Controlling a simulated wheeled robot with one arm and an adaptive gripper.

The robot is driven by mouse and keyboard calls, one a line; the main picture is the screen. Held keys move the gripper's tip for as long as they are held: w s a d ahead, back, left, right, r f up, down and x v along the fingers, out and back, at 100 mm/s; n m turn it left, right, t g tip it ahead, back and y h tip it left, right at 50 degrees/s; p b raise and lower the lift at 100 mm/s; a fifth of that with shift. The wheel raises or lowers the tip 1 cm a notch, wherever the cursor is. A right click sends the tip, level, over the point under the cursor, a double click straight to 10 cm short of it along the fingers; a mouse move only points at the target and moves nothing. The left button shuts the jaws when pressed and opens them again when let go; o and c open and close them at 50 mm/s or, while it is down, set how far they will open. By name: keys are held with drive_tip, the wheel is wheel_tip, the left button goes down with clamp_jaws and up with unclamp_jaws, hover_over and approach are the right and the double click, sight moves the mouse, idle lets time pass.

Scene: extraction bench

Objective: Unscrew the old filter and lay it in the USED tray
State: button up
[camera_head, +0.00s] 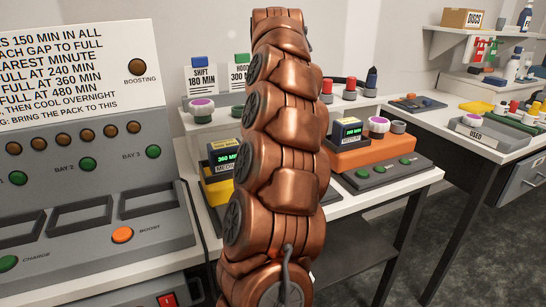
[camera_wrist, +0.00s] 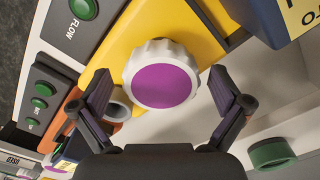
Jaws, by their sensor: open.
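A white ribbed round filter with a purple top (camera_wrist: 162,82) sits on a yellow unit (camera_wrist: 110,45) in the wrist view. My gripper (camera_wrist: 158,76) is open, with one finger on each side of the filter; I cannot tell whether either touches it. In the head view the yellow unit (camera_head: 217,191) shows only partly, and my copper arm hides its filter and my gripper. The USED tray (camera_head: 474,135) is on the right-hand bench, with a purple-topped white piece (camera_head: 473,119) at it.
An orange unit (camera_head: 375,153) stands right of my arm, with another purple-topped piece (camera_head: 379,124). A third purple-topped piece (camera_head: 201,105) stands on the back ledge. A gap separates the benches.

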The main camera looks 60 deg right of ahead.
drive_tip(key=shift+m, duration=0.4)
drive_tip(key=m, duration=1.1)
